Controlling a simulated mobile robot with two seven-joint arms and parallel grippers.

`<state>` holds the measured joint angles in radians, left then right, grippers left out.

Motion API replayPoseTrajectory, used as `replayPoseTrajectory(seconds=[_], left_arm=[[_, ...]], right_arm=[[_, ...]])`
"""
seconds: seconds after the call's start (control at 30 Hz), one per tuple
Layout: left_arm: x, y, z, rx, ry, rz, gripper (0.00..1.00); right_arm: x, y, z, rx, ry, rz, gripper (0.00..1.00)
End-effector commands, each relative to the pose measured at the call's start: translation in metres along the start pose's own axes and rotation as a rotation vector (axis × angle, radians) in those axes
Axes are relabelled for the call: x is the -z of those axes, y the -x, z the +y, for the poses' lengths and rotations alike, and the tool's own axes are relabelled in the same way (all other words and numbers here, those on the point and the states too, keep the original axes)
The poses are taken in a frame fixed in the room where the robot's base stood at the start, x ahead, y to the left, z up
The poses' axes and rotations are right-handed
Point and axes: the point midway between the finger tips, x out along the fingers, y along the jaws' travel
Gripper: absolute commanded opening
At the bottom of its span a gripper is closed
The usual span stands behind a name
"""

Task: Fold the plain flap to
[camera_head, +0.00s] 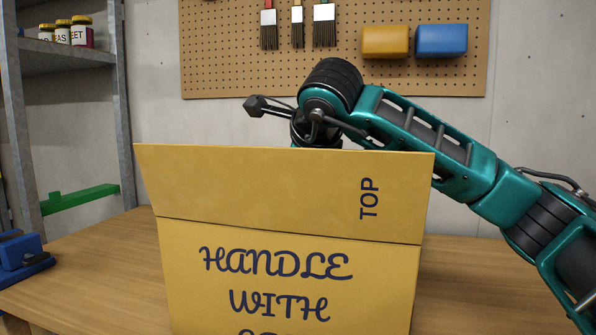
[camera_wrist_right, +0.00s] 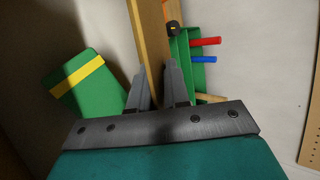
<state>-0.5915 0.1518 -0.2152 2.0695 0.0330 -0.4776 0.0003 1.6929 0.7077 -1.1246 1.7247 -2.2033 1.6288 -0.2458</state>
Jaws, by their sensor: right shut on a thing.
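A yellow-tan cardboard box (camera_head: 290,232) stands on the table in the head view, printed "HANDLE WITH" on its near side. Its near flap (camera_head: 260,185) stands up, leans toward me and carries the word "TOP". My right arm reaches over behind this flap, so its gripper is hidden there. In the right wrist view my right gripper (camera_wrist_right: 157,72) is shut on a tan cardboard flap (camera_wrist_right: 152,35) seen nearly edge-on, with no print visible. The box's inside and other flaps are hidden in the head view. My left gripper is in neither view.
The wooden table (camera_head: 90,275) is bare left of the box. A blue object (camera_head: 20,250) sits at its left edge. A metal shelf (camera_head: 70,58) with jars stands behind. The wrist view shows a green yellow-striped object (camera_wrist_right: 85,85) and red and blue handles (camera_wrist_right: 205,42).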

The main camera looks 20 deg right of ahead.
Motion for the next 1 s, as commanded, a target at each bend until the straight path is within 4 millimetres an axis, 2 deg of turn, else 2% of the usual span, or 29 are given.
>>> replayPoseTrajectory(seconds=[0.03,0.93,0.97,1.0], left_arm=[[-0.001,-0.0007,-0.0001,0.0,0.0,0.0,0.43],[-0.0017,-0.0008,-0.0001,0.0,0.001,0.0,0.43],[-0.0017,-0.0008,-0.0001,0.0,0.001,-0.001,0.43],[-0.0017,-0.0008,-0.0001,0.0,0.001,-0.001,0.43]], right_arm=[[0.0018,-0.0078,0.0144,-0.04,0.009,0.015,0.0],[0.002,-0.008,0.0144,-0.04,0.008,0.016,0.0],[0.002,-0.008,0.0145,-0.041,0.008,0.016,0.2],[0.0022,-0.008,0.0143,-0.041,0.008,0.016,0.23]])
